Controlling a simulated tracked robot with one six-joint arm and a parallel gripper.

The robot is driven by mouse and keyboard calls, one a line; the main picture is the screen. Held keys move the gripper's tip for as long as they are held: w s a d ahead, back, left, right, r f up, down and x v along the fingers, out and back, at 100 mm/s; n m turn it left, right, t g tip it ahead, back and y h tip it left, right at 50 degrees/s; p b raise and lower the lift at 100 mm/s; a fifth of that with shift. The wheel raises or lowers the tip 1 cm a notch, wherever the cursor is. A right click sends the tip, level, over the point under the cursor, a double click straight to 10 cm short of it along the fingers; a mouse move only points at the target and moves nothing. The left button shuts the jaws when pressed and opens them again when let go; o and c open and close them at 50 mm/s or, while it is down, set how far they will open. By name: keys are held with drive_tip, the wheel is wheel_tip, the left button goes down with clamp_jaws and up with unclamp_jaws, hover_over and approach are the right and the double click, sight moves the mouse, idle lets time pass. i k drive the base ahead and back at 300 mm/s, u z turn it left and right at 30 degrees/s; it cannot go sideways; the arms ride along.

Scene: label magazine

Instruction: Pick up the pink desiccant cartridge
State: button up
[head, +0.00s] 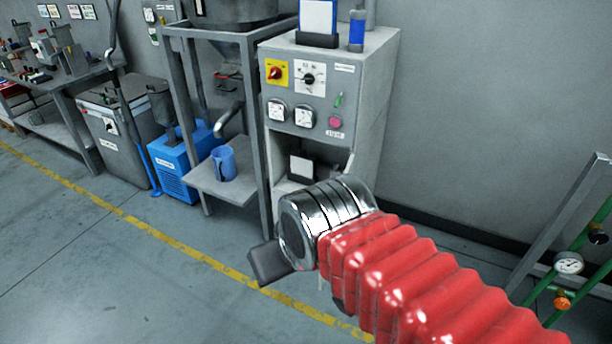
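I cannot make out a pink desiccant cartridge for certain. The only pink thing I see is a small round pink piece (335,122) on the front of the grey cabinet (372,95), at the right of its panel; I cannot tell whether it is the cartridge or a button. My arm, in a red bellows sleeve, reaches in from the lower right. My gripper (268,263) shows only as a dark part beyond the shiny metal wrist, in front of and below the cabinet. Its fingers are not clear. My wrist hides the cabinet's lower part.
A blue mug (223,163) stands on a grey shelf (212,187) left of the cabinet. A blue cylinder (357,30) and a white framed card (318,18) stand on the cabinet. Green pipes with a gauge (568,263) are at right. The floor at left is clear.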

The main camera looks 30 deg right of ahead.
sight(334, 171)
drive_tip(key=u, duration=0.4)
drive_tip(key=i, duration=1.55)
drive_tip(key=z, duration=0.45)
drive_tip(key=i, duration=1)
drive_tip(key=z, duration=0.35)
